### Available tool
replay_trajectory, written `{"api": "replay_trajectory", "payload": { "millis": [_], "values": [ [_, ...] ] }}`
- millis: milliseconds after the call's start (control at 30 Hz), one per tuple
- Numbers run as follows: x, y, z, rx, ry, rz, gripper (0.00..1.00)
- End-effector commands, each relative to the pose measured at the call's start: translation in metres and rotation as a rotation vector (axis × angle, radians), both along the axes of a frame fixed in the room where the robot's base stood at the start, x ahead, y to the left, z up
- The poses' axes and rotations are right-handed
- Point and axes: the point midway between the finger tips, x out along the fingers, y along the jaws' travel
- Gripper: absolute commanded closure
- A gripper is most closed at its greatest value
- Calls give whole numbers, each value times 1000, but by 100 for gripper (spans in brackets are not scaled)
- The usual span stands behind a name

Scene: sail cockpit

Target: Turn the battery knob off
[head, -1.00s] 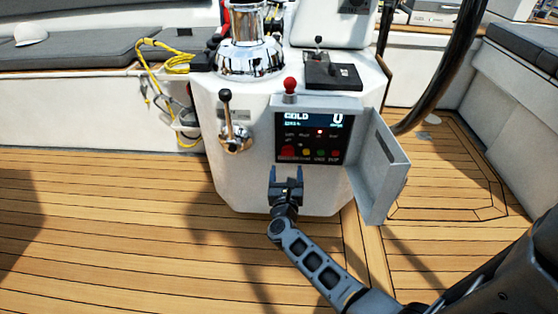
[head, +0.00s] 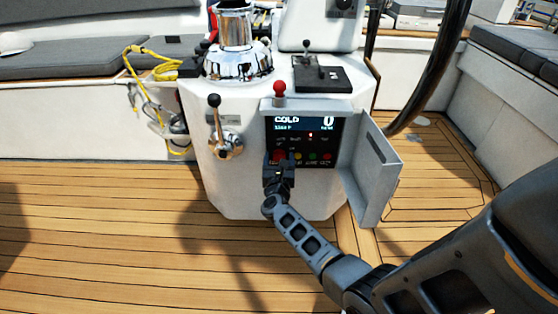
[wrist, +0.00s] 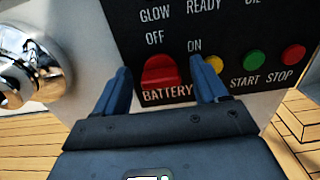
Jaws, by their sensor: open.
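The battery knob (wrist: 160,72) is red and sits on the black engine panel (wrist: 225,35), between the OFF and ON labels and above the word BATTERY. In the head view the panel (head: 318,140) is lit and reads COLD and 0. My gripper (wrist: 160,85) is open, with one blue finger on each side of the knob. I cannot tell whether the fingers touch it. In the head view my gripper (head: 280,164) is at the panel's lower left corner and partly covers the knob.
Yellow (wrist: 213,64), green (wrist: 254,60) and red (wrist: 293,55) buttons lie right of the knob. An open panel door (head: 372,175) stands to the right. A chrome lever (head: 225,140) is on the left, and a red-topped lever (head: 279,90) is above.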

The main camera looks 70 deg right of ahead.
Motion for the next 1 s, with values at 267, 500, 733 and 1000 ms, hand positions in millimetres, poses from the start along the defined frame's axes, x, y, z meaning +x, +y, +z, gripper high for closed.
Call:
{"api": "replay_trajectory", "payload": {
  "millis": [267,500,733,1000],
  "values": [
    [0,0,0,0,0,0,50],
    [0,1,0,0,0,0,73],
    [0,1,0,-1,3,0,84],
    [1,1,0,-28,67,1,84]
  ]
}}
